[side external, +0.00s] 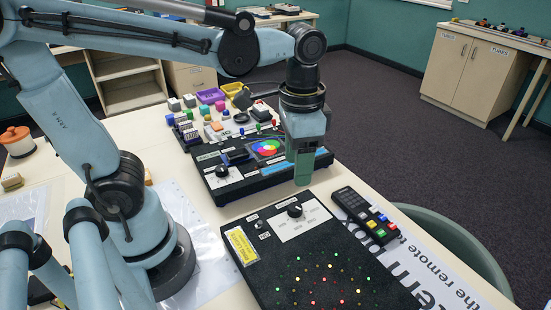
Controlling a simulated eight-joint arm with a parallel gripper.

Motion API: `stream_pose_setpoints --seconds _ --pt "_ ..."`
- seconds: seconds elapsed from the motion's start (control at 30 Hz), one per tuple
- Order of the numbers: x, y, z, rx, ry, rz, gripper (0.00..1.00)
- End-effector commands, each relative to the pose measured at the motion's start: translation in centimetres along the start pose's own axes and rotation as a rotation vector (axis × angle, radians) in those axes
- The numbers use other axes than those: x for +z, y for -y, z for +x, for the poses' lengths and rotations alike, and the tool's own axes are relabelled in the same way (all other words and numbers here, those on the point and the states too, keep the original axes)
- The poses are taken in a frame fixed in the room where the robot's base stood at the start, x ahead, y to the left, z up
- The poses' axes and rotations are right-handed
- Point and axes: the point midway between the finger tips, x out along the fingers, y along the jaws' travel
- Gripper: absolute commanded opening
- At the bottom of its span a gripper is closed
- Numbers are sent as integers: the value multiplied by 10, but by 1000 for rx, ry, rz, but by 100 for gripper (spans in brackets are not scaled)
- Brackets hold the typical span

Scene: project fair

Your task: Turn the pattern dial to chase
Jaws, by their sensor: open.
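A black board (235,238) with many small lit coloured lights lies on the near part of the table. At its far end is a white label plate (313,224) with a black dial (295,210), which looks like the pattern dial. Its lettering and pointer are too small to read. My gripper (302,182) points down, open, above and just beyond the dial, apart from it. Its fingers overlap from this angle, so the gap between them is hidden. Nothing shows held in it.
A second black panel (225,190) with its own dial (221,171) and a coloured disc stands just behind. A black remote (360,213) with coloured buttons lies right of the board. Small blocks and a purple tray (210,96) sit farther back. A chair (455,240) stands at right.

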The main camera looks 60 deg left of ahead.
Motion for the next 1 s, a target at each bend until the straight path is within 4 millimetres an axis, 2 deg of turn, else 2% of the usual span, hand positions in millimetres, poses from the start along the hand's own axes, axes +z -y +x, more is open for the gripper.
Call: stream_pose_setpoints --seconds 0.23,0.67,0.77,1.0 --pt "0 0 -17 0 0 0 58" --pt "1 2 -17 -3 -17 -11 58" --pt "3 9 -12 -14 -86 -52 58" --pt "9 38 6 -68 -391 -231 58"
